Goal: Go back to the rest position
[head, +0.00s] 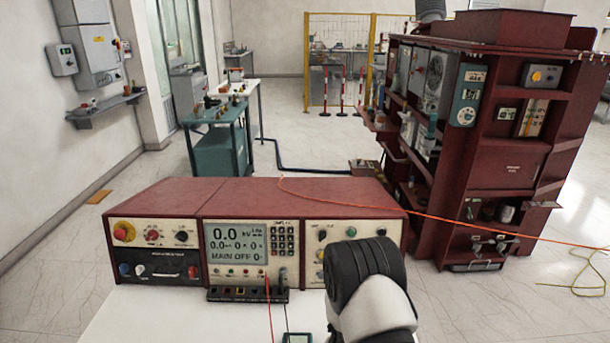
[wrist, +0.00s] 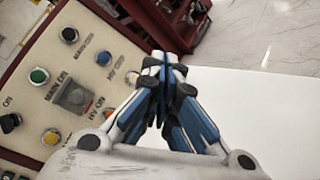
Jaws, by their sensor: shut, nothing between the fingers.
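My gripper (wrist: 167,72) shows in the wrist view with its blue and black fingers shut together and nothing between them. It is above the white table top (wrist: 255,95), just to the right of the control panel (wrist: 75,75) with its coloured buttons. The fingertips look close to the panel's edge; I cannot tell whether they touch it. In the head view my arm rises at the lower middle in front of the dark red test console (head: 250,205), and my gripper is not visible there.
The white table (head: 160,310) carries the console. A tall dark red cabinet (head: 510,170) stands at the right. An orange cable (head: 450,222) runs across from the console top to the right. A teal bench (head: 222,150) stands behind.

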